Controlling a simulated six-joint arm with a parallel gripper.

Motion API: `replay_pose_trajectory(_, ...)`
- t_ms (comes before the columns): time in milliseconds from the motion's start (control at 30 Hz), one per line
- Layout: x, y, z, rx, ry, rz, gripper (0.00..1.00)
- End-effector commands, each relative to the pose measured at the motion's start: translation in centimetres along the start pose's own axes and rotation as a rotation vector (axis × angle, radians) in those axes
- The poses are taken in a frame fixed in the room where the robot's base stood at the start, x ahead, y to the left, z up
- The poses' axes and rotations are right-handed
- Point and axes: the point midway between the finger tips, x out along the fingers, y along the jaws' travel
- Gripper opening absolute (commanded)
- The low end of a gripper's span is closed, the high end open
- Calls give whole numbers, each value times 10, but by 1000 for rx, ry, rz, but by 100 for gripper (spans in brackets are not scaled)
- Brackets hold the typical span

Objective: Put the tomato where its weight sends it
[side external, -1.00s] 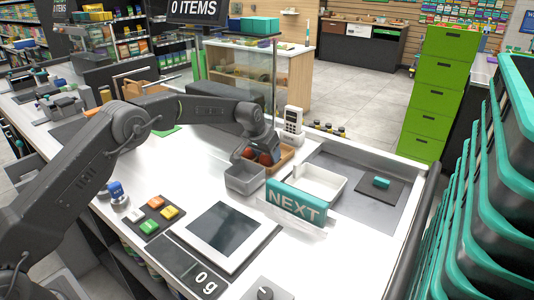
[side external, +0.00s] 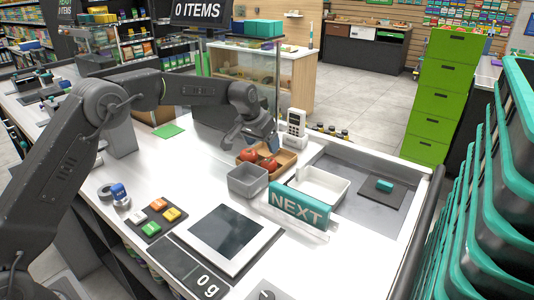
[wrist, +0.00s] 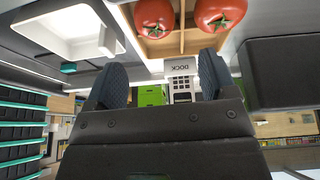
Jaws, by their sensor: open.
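Two red tomatoes (side external: 249,155) (side external: 269,165) sit in a wooden tray (side external: 287,158) behind the grey bin. The wrist view shows both tomatoes (wrist: 155,15) (wrist: 220,12), one on each side of the tray's thin divider (wrist: 182,36). My gripper (side external: 252,140) is just above and behind the tray. In the wrist view its two fingers (wrist: 160,80) stand apart with nothing between them. The scale (side external: 228,237) has an empty plate, and its display (side external: 207,281) reads 0 g. The grey bin (side external: 247,181) and a white bin (side external: 318,185) stand in front of and beside the tray.
A teal NEXT sign (side external: 297,205) stands between the white bin and the scale. A white handheld terminal (side external: 295,124) stands behind the tray. Coloured buttons (side external: 161,215) lie left of the scale. Stacked teal-rimmed baskets (side external: 505,170) fill the right edge.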

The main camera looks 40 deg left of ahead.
Motion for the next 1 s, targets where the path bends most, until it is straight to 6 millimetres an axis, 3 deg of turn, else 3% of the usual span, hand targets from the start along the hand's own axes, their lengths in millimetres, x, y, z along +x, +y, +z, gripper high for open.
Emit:
replay_pose_trajectory(200, -29, -1, -1, -2, 3, 0, 78)
replay_pose_trajectory(467, -36, -1, -1, -3, 5, 1, 78)
replay_pose_trajectory(567, -48, 1, 2, -2, 10, 0, 78)
replay_pose_trajectory(667, -79, 4, 13, 0, 20, -2, 78)
replay_pose_trajectory(767, -122, 9, 36, 1, 31, -6, 78)
replay_pose_trajectory(1000, -211, 20, 124, 6, 57, -12, 78)
